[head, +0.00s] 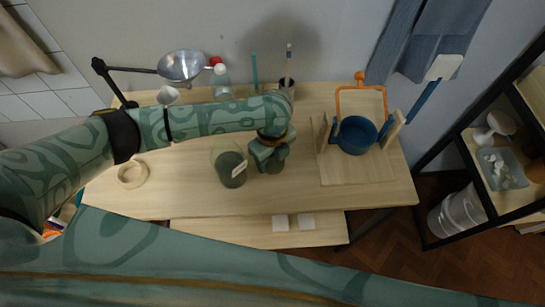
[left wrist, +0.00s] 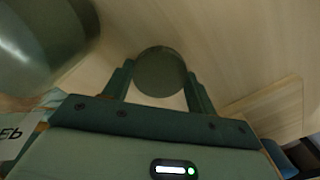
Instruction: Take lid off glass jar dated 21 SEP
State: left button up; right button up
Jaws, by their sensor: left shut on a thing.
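A glass jar (head: 229,170) with dark green contents and a pale label stands mid-table. Its top looks open in the head view; the label is too small to read there. Its blurred side fills the upper left of the left wrist view (left wrist: 45,45). My left gripper (head: 270,160) is just right of the jar, pointing down. In the left wrist view its two fingers are shut on a round dark green disc (left wrist: 160,72) that looks like a lid. I cannot tell whether the disc touches the table. My right gripper is not in view.
A wooden board (head: 355,170) with a blue bowl (head: 356,137) is at the right. A cream ring (head: 132,174) lies at the left. A lamp (head: 181,66), a bottle (head: 221,80) and cups stand along the back. The table's front middle is clear.

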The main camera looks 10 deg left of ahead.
aim_at(272, 161)
pick_arm(q)
jog(key=shift+r, duration=0.1)
jog(key=o, duration=1.1)
notch_tip(272, 161, up, 12)
jog(key=p, duration=0.4)
